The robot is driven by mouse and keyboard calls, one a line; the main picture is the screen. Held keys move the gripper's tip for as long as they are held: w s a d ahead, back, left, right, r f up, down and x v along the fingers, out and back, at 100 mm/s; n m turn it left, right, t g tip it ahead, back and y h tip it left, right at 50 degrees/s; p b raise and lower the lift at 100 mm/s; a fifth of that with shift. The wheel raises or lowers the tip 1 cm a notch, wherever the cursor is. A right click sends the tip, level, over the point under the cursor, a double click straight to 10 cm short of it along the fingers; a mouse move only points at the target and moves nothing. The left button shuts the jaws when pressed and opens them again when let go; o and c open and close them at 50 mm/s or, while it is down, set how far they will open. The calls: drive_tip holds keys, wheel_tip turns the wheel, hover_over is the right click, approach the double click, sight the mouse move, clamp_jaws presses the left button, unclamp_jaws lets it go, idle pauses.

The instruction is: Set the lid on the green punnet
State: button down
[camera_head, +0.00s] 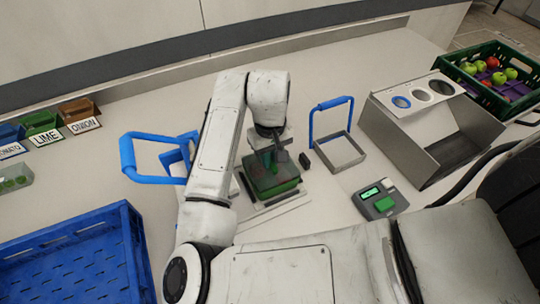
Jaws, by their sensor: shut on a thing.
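The green punnet (278,189) stands on a flat grey plate in the middle of the table, just past the bend of my arm. My gripper (274,158) is right above it, pointing down, and is shut on what looks like the see-through lid (258,172). The lid is low over the punnet's top. My wrist and fingers cover part of it, and I cannot tell whether it touches the rim all around. The punnet's contents look dark and are not clear.
A blue-handled frame (127,158) stands left and a blue-handled square tray (340,153) right. A blue crate (70,235) is front left. Labelled bins (42,124) stand back left.

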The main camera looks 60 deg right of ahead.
drive_tip(key=c, duration=1)
unclamp_jaws()
drive_tip(key=shift+c, duration=0.2)
drive_tip(key=shift+o, duration=0.3)
drive_tip(key=o, duration=0.3)
drive_tip(key=shift+o, duration=0.2)
drive_tip(key=shift+r+p, duration=2.05)
drive_tip(key=shift+r, duration=1.5)
